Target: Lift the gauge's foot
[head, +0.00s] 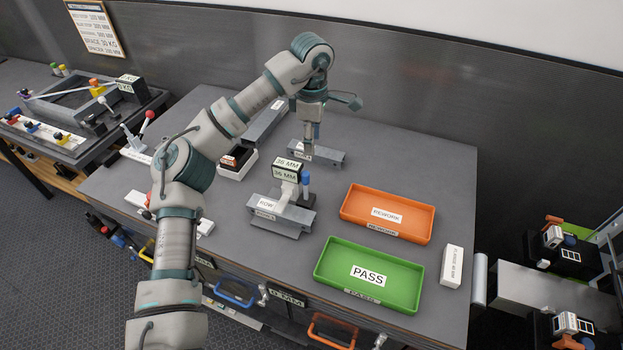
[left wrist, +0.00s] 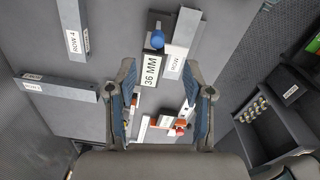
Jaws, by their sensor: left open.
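The gauge (head: 287,170), with a boxy head marked 36 MM and a blue knob (head: 306,180) on its right, stands at a grey block (head: 281,215) labelled ROW. Its foot is small and I cannot tell whether it touches the block. My left gripper (head: 309,150) points down behind the gauge, near another grey block. In the left wrist view its two fingers are open and apart (left wrist: 158,78), with nothing held. There the gauge's 36 MM label (left wrist: 149,68) lies in the gap seen between the fingertips, with the blue knob (left wrist: 155,39) beyond. My right gripper is not in view.
An orange REWORK tray (head: 424,237) and a green PASS tray (head: 325,272) lie right of the gauge. A white box (head: 452,266) stands at the right edge. A small dark-topped box (head: 238,162) and more grey blocks sit left and behind. The back right of the table is clear.

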